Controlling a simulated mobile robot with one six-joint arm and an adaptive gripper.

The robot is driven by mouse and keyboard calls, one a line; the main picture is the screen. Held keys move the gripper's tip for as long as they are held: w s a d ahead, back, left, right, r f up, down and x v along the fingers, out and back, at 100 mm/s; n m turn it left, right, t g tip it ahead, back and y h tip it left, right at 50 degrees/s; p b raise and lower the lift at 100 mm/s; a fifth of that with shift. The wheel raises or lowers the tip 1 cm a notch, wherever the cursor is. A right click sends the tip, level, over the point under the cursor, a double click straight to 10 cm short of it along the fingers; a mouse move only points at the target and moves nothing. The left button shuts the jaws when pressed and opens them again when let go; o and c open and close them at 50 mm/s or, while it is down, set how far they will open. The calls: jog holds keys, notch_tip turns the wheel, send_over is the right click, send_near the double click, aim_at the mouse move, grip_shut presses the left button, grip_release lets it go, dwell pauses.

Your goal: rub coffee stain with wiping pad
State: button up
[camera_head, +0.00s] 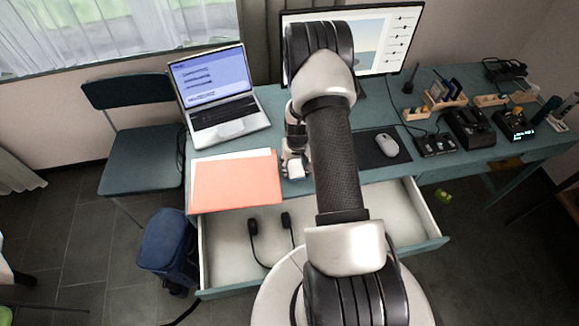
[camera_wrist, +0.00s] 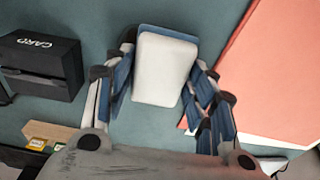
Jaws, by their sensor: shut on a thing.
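My gripper (camera_wrist: 158,85) is shut on the wiping pad (camera_wrist: 165,68), a white block with a blue-grey edge, held between the two fingers over the teal desk (camera_wrist: 215,20). In the head view the pad (camera_head: 295,171) shows small and white at the end of my gripper (camera_head: 294,160), just right of the coral folder. I cannot tell whether the pad touches the desk. No coffee stain shows in either view; my arm and the pad hide part of the desk.
The coral folder (camera_head: 236,182) lies beside the gripper, with a laptop (camera_head: 222,98) behind it. An open drawer (camera_head: 228,236) juts out in front. A mouse (camera_head: 387,144) sits right of my arm. A black box marked CARD (camera_wrist: 42,62) is left in the wrist view.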

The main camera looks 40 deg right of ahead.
jog(key=shift+s+d+b, duration=0.2)
jog(key=shift+s+d, duration=0.15)
jog(key=shift+d, duration=0.3)
jog(key=shift+s+d+b, duration=0.2)
jog(key=shift+s+d, duration=0.15)
jog(key=shift+d, duration=0.35)
jog(key=shift+s+d+b, duration=0.2)
jog(key=shift+s+d, duration=0.15)
jog(key=shift+d, duration=0.55)
jog(key=shift+b, duration=0.3)
jog(key=shift+w+a, duration=0.5)
jog(key=shift+a, duration=0.65)
jog(key=shift+w+a, duration=0.55)
jog(key=shift+a, duration=0.6)
jog(key=shift+w+a, duration=0.5)
jog(key=shift+a, duration=0.65)
jog(key=shift+r, duration=0.1)
jog(key=shift+r+p, duration=1.8)
jog(key=shift+r, duration=1.15)
notch_tip(320, 180, up, 3)
jog(key=shift+p, duration=0.75)
